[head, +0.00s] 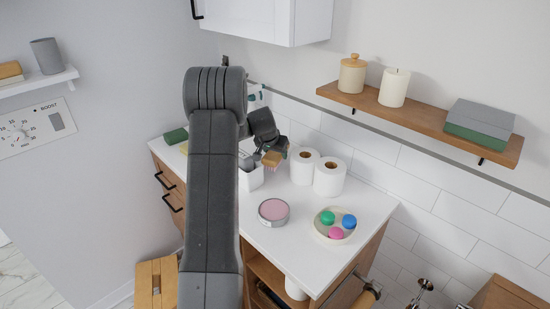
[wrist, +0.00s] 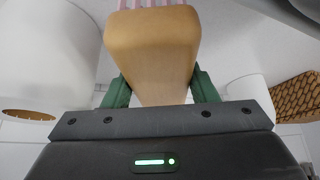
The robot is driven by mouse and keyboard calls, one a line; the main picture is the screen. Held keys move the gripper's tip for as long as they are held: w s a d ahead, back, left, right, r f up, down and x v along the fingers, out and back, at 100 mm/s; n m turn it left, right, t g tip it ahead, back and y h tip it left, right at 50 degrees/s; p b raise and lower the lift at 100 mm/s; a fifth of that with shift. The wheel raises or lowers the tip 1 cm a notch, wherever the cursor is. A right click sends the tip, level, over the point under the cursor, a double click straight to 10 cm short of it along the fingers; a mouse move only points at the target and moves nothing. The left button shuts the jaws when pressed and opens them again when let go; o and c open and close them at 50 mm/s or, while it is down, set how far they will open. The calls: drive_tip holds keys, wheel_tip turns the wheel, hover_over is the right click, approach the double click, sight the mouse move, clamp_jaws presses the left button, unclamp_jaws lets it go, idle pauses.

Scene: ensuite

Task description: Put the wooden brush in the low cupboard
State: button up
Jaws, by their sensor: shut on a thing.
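The wooden brush (wrist: 152,45) is a tan block with pink bristles, held between the green finger pads of my gripper (wrist: 161,90). In the head view my gripper (head: 275,148) holds the brush (head: 271,160) above the white counter, just left of the paper rolls. The bristles point down there. The wooden low cabinet under the counter shows a front with black handles (head: 172,202) at left and an open shelf (head: 264,268) at the near end. My arm hides part of the cabinet, and I cannot tell which part is the low cupboard.
Two paper rolls (head: 329,176) stand right of the brush. A pink-topped tin (head: 273,212) and a bowl of coloured balls (head: 334,234) are nearer. A white container (head: 249,178) stands beside the brush. A wooden stool (head: 156,281) is on the floor. A wall cabinet (head: 270,18) hangs above.

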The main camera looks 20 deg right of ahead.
drive_tip(key=shift+f, duration=1.35)
drive_tip(key=shift+f, duration=0.15)
drive_tip(key=o, duration=1)
drive_tip(key=shift+r, duration=0.2)
